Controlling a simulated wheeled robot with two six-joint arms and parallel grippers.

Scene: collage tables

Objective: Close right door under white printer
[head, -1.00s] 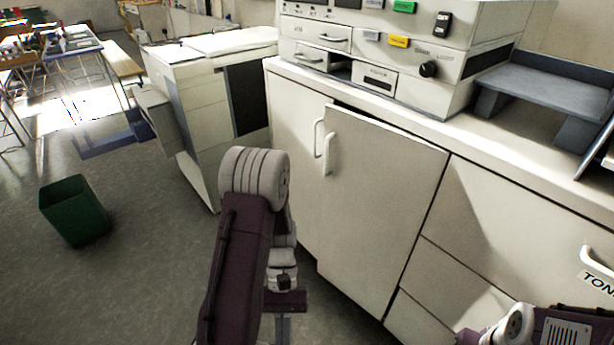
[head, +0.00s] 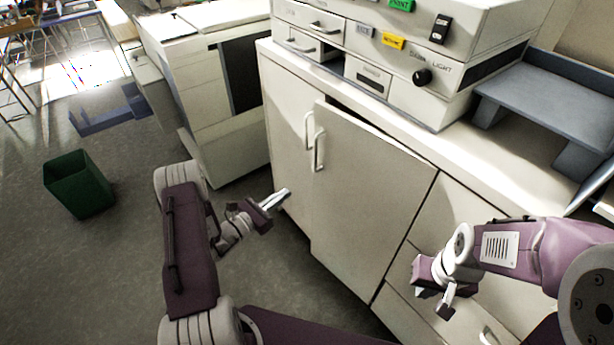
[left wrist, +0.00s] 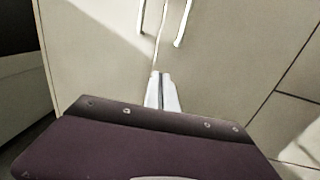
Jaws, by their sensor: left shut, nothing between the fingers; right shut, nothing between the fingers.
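The white printer (head: 400,50) stands on a white cabinet. The cabinet's right door (head: 368,195) has a white vertical handle (head: 319,152) and stands slightly ajar, with a dark gap along its top edge. The left door (head: 290,130), with its own handle (head: 308,130), looks shut. My left gripper (head: 284,197) is shut and empty, in front of the left door's lower part. In the left wrist view its closed fingers (left wrist: 162,92) point at the seam between the doors, below both handles. My right gripper (head: 445,300) is shut and empty, in front of the drawers right of the door.
A white copier (head: 215,90) stands left of the cabinet. A green bin (head: 77,185) is on the floor at the left. A grey stand (head: 550,95) sits on the countertop at the right. Drawers (head: 410,320) adjoin the right door.

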